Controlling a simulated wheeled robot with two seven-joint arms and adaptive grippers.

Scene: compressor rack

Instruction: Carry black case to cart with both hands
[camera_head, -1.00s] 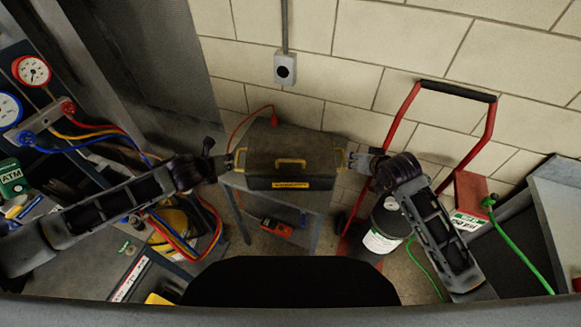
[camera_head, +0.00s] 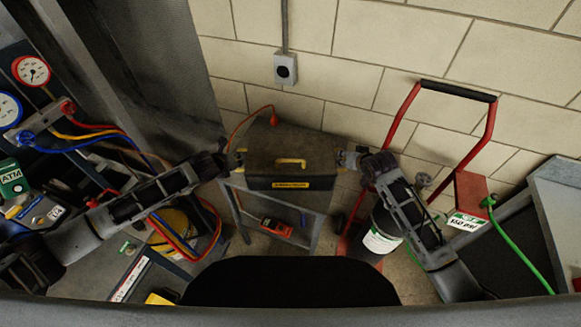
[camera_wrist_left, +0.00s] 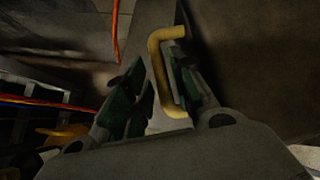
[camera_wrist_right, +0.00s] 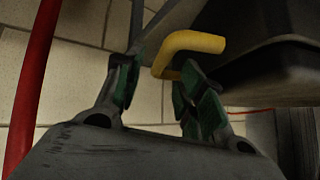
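The black case (camera_head: 262,158), with a yellow top handle (camera_head: 290,162) and side handles, is at the top of a grey metal stand (camera_head: 318,198) by the wall. My left gripper (camera_head: 236,160) is at its left end. In the left wrist view the yellow side handle (camera_wrist_left: 158,62) lies between its parted fingers (camera_wrist_left: 160,95). My right gripper (camera_head: 350,158) is at the right end. In the right wrist view the other side handle (camera_wrist_right: 195,42) reaches between its parted fingers (camera_wrist_right: 155,95). I cannot tell which furniture is the cart.
A red hand truck (camera_head: 400,125) with a gas cylinder (camera_head: 383,235) stands right of the stand. A grey unit (camera_head: 560,205) is at the far right. Gauges (camera_head: 32,70) and hoses are at left. An orange device (camera_head: 276,228) lies on the stand's lower shelf.

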